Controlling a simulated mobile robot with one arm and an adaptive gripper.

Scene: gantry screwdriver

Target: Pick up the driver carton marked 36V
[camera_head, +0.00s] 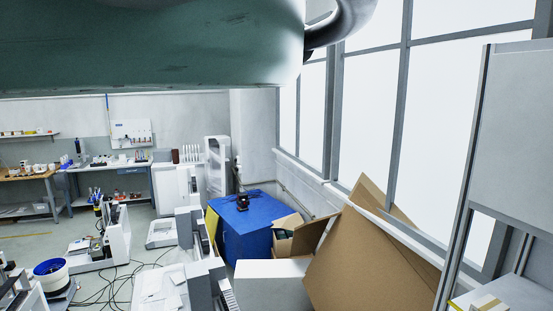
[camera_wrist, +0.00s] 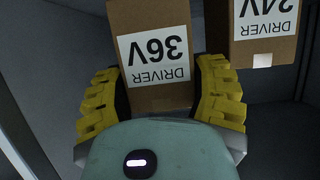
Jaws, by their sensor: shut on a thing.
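The brown driver carton marked 36V (camera_wrist: 148,15) is at the top middle of the wrist view, its white label reading upside down. My gripper (camera_wrist: 160,78) has its yellow ribbed fingers on either side of this carton and is shut on it. A second brown carton marked 24V (camera_wrist: 264,47) stands to the right, partly cut off by the top edge and apart from the fingers. The head view shows neither marked carton clearly, and the gripper is not visible there.
In the head view a grey metal cabinet frame (camera_head: 510,130) stands at the right, with a small partly cut-off box (camera_head: 489,303) at its foot. Large cardboard sheets (camera_head: 365,265) lean below the windows. A blue box (camera_head: 245,212) and an open carton (camera_head: 285,225) stand beyond.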

